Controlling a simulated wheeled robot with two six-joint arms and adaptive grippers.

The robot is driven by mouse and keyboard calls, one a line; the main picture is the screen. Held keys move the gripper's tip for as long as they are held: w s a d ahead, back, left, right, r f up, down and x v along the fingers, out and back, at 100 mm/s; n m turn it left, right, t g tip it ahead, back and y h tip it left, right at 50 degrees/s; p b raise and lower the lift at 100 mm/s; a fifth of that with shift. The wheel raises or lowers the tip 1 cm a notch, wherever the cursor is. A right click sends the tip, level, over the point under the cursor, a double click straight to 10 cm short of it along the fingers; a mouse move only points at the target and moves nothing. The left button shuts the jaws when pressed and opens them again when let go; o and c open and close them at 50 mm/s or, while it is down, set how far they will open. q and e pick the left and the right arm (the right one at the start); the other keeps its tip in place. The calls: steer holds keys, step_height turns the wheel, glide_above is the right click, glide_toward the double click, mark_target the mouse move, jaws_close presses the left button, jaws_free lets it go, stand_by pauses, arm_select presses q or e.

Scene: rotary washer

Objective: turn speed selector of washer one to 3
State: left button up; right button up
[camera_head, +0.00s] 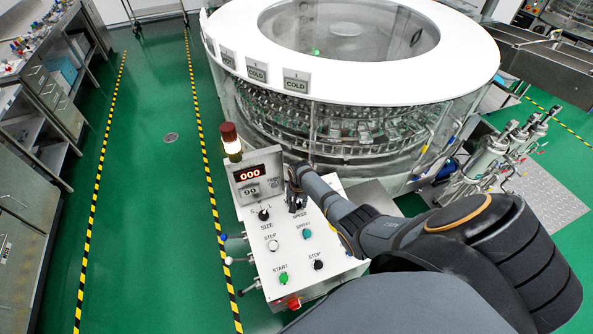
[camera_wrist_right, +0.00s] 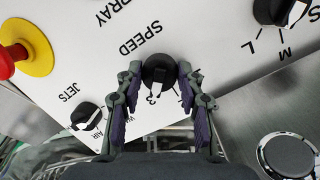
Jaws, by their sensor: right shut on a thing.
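The black speed selector knob (camera_wrist_right: 158,70) sits above the word SPEED's panel area in the right wrist view, with a digit 3 and tick marks beside it. My right gripper (camera_wrist_right: 160,80) has its two dark fingers on either side of the knob and is shut on it. In the head view my right gripper (camera_head: 294,190) reaches to the upper right of the white control panel (camera_head: 258,245) and largely hides the knob. I cannot tell clearly where the knob's pointer aims. My left gripper is not in view.
A display (camera_head: 250,173) reads 000. The round washer (camera_head: 350,60) stands behind. Green floor (camera_head: 160,200) at left is clear.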

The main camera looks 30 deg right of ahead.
mark_target(299, 207)
steer(key=o, duration=1.2)
steer(key=shift+r, duration=0.15)
steer(key=r, duration=0.7)
steer(key=s+r, duration=0.1)
steer(key=r, duration=0.3)
steer(key=shift+r, duration=0.35)
steer(key=shift+s+f, duration=0.1)
steer(key=shift+s, duration=0.05)
